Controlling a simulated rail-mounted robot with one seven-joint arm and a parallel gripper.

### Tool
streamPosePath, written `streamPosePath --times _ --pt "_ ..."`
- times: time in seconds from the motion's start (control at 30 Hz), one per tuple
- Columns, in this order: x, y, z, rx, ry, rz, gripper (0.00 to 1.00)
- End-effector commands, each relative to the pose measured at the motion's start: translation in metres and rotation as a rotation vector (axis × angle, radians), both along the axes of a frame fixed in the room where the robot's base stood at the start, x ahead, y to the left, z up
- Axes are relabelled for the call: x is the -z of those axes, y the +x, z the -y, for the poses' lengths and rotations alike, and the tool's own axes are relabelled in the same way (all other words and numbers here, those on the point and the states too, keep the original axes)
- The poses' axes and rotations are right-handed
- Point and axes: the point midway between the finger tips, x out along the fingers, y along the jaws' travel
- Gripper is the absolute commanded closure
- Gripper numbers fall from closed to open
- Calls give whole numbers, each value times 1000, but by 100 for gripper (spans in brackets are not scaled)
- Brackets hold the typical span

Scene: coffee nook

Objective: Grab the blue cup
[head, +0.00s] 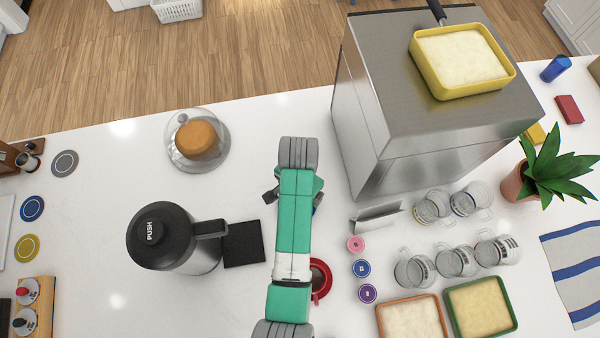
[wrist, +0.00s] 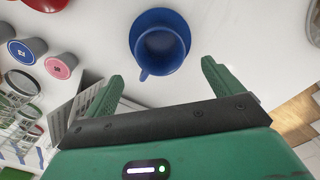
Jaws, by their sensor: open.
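The blue cup (wrist: 162,50) stands upright on a blue saucer (wrist: 140,28) in the upper middle of the wrist view. Its handle points down toward my gripper. My gripper (wrist: 160,82) is open and empty. Its two green fingers are spread wider than the cup, and the cup lies just beyond the fingertips, apart from them.
A red cup (head: 318,280) on a saucer is partly under my arm. A black-topped jug (head: 170,240) and black mat (head: 243,244) are left. A steel machine (head: 420,100) stands behind.

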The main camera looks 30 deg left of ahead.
Motion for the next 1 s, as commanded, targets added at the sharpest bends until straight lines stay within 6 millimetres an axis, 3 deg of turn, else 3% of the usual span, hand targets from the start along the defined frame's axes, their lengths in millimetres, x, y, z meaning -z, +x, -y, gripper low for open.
streamPosePath --times 0.1,0.23,0.5,0.77,1.0 --pt "15 -1 0 0 -1 -1 8" --pt "21 0 0 -1 0 1 8" --pt "64 -2 -1 -1 1 1 8" --pt "68 -2 -2 -2 2 3 8" --pt "68 -2 -1 -2 2 3 55"
